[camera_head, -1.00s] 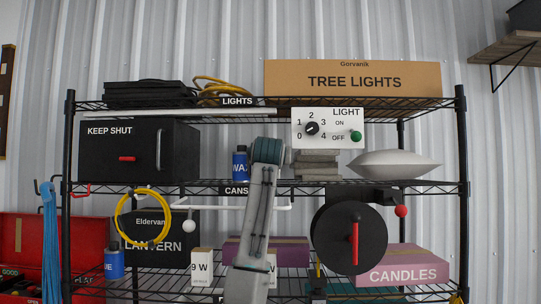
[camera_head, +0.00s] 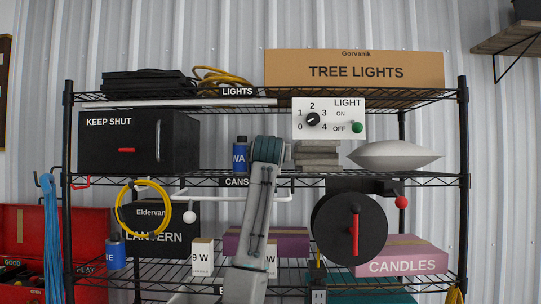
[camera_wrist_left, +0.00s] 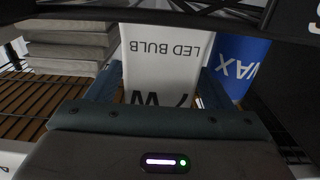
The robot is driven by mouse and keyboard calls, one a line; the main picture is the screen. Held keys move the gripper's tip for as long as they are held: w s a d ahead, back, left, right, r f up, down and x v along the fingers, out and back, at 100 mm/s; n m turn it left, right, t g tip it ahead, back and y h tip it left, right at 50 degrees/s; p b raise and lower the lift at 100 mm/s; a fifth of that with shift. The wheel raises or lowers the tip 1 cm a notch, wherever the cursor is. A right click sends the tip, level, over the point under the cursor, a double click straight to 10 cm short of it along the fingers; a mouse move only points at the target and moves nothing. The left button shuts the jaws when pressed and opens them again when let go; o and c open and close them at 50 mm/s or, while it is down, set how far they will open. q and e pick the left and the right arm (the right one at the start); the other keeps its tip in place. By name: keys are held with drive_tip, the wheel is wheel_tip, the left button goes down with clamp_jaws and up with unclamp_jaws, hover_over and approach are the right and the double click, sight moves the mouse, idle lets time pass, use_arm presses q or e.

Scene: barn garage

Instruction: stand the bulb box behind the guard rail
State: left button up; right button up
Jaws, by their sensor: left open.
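The white LED bulb box marked 7 W (camera_wrist_left: 165,55) shows in the left wrist view, its print upside down there like the can's. My left gripper (camera_wrist_left: 155,82) is open, with one blue-grey finger on each side of the box's lower part; I cannot tell whether they touch it. In the head view my left gripper (camera_head: 268,150) is at the middle shelf, between a blue wax can and a grey stack, and hides the box. A white rail (camera_head: 222,198) runs below that shelf's front, partly behind my arm. My right gripper is not in view.
The blue wax can (camera_head: 240,158) stands close beside the box. The grey stack (camera_head: 317,158) is on the other side. Below stand a 9 W box (camera_head: 202,258), a second white box (camera_head: 272,259), a purple box (camera_head: 292,245) and a lantern box (camera_head: 160,235).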

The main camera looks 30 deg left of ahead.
use_arm(q)
drive_tip(key=b+v, duration=0.6)
drive_tip(key=v, duration=0.6)
drive_tip(key=shift+r+b, duration=0.15)
drive_tip(key=shift+b, duration=0.25)
